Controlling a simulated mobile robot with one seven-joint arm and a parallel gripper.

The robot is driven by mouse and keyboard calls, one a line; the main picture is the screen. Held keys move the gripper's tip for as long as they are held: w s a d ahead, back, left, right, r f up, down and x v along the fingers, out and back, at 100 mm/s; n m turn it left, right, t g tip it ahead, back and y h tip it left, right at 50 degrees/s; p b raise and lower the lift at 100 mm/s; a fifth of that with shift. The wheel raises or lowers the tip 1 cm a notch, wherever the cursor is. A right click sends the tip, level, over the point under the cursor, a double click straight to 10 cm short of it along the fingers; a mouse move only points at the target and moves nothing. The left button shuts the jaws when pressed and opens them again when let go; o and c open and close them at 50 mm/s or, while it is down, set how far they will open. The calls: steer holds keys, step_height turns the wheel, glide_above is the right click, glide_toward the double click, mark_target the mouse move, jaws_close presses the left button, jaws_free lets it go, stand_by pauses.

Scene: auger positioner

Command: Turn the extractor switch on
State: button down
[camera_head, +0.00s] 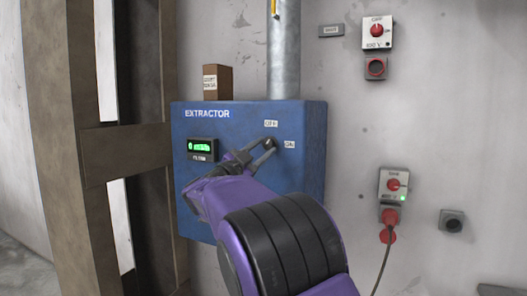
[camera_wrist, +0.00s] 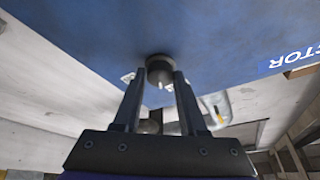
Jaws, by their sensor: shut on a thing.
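The blue extractor box (camera_head: 305,175) is on the wall in the middle of the head view, with OFF and ON labels on its front. My gripper (camera_head: 268,147) reaches its front between the two labels. The extractor switch (camera_wrist: 159,70) is a round dark knob with a small light mark. In the wrist view my two fingers stand on either side of it, and the gripper is shut on it. In the head view my fingers largely hide the knob.
A small green-lit display (camera_head: 202,146) is on the box, left of my gripper. A metal pipe (camera_head: 284,60) rises from the box. A wooden frame (camera_head: 85,150) stands at the left. Red switches (camera_head: 377,31) and a plug with a cable (camera_head: 387,222) are on the right wall.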

steer(key=m+g, duration=0.1)
steer(key=m, duration=0.1)
steer(key=m+g+p, duration=0.1)
steer(key=m, duration=0.2)
steer(key=m+g+h, duration=0.1)
steer(key=m, duration=0.2)
steer(key=shift+w+a+r+p, duration=0.1)
steer(key=shift+a+r+p, duration=0.05)
steer(key=shift+r+p, duration=0.2)
steer(key=m+g+p, duration=0.1)
steer(key=m, duration=0.2)
steer(key=m+g, duration=0.1)
steer(key=m, duration=0.2)
steer(key=shift+a+r+y+p, duration=0.1)
steer(key=shift+r+y+p, duration=0.05)
steer(key=shift+y+p, duration=0.25)
steer(key=shift+c, duration=2.3)
jaws_free()
steer(key=v, duration=1.7)
steer(key=shift+a+r+b, duration=0.2)
steer(key=shift+a+b, duration=0.05)
steer(key=shift+b, duration=0.05)
